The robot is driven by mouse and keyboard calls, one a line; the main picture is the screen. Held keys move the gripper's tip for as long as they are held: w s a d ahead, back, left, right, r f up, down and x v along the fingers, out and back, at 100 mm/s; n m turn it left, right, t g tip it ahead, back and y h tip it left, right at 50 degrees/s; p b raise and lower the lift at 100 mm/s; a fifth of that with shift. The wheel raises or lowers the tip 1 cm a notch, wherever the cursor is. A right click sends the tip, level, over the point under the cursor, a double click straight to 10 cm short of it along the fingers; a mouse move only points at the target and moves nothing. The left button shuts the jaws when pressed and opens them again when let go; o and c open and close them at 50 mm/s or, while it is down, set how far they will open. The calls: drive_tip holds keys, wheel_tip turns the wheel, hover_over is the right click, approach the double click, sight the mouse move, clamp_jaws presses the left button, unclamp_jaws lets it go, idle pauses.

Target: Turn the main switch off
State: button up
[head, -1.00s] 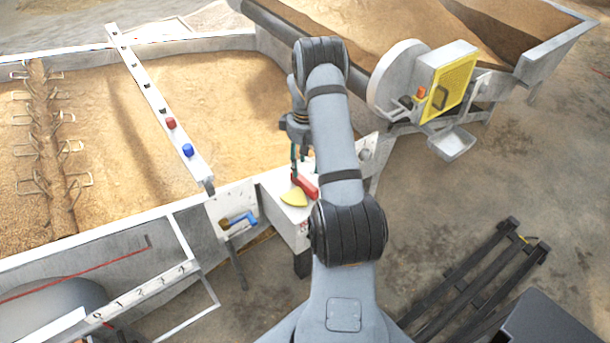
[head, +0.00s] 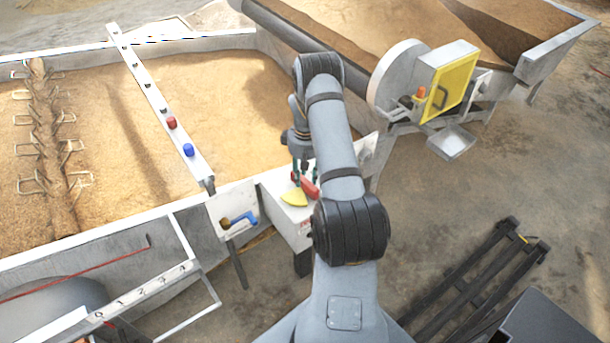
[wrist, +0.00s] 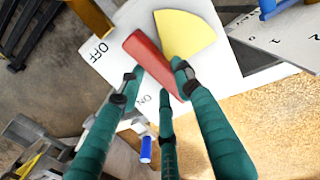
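The main switch has a red handle (wrist: 150,58) beside a yellow sector (wrist: 185,32), on a white box face (wrist: 112,72) marked OFF and ON. In the head view the red handle (head: 309,187) and yellow sector (head: 293,198) sit on the white box next to the grain bed. My gripper (wrist: 157,76) has its teal fingers spread, with fingertips on both sides of the handle. In the head view my gripper (head: 306,175) points down over the handle. Fingers hide part of the handle and the labels; I cannot tell whether they touch it.
A white panel with a blue handle (head: 240,219) stands left of the switch box. A white rail with a red knob (head: 171,123) and a blue knob (head: 188,149) crosses the grain bed (head: 210,95). A yellow guard (head: 450,83) is at right. Concrete floor (head: 500,185) is clear there.

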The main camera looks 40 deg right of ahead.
clamp_jaws()
idle(0.4)
